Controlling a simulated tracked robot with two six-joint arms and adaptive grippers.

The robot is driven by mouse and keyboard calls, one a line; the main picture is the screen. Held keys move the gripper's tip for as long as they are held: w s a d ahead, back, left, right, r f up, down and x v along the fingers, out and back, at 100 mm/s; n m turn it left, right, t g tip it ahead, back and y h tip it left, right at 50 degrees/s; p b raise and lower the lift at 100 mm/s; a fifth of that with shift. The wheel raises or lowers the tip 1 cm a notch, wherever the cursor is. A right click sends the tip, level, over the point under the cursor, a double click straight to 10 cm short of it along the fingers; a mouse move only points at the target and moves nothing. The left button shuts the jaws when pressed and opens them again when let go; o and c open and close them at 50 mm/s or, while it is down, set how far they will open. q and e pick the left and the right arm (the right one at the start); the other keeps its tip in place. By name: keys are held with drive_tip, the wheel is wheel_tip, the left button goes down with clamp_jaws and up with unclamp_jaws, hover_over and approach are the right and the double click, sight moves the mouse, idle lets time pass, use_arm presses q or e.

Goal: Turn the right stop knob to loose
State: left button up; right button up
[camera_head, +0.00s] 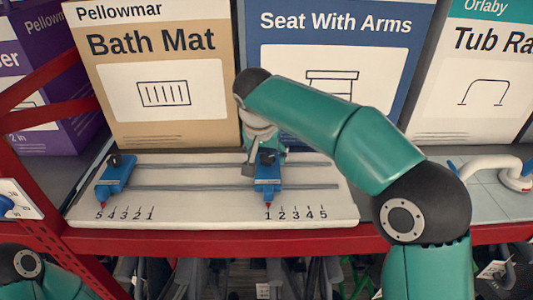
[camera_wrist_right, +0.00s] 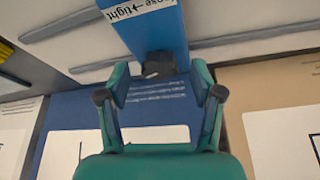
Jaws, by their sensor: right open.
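The right stop (camera_head: 268,182) is a blue block on the rails of a pale board, its red pointer at the right scale's 1. Its black knob (camera_head: 267,157) is partly hidden by my gripper in the head view. In the right wrist view the stop (camera_wrist_right: 150,28) carries a label reading "loose → tight", and the knob (camera_wrist_right: 157,66) shows at its end. My right gripper (camera_head: 264,163) is open. In the wrist view its fingers (camera_wrist_right: 160,84) stand either side of the knob, with gaps; I see no contact. My left gripper is out of view.
The left stop (camera_head: 116,180) sits near 5 on the left scale of the board (camera_head: 210,211). Boxes stand close behind, including Bath Mat (camera_head: 155,120) and Seat With Arms (camera_head: 395,50). A red shelf beam (camera_head: 220,243) runs along the front. A white handle (camera_head: 490,163) lies right.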

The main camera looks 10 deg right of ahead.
drive_tip(key=shift+f, duration=0.1)
drive_tip(key=c, duration=1.1)
drive_tip(key=shift+c, duration=0.2)
drive_tip(key=shift+d, duration=0.1)
drive_tip(key=n+y, duration=0.1)
drive_tip(key=n, duration=0.2)
drive_tip(key=shift+d+n+t, duration=0.1)
drive_tip(key=shift+n+t, duration=0.2)
drive_tip(key=shift+d+n+y+p, duration=0.1)
drive_tip(key=shift+n+y+p, duration=0.65)
drive_tip(key=shift+n, duration=1.15)
drive_tip(key=o, duration=1.1)
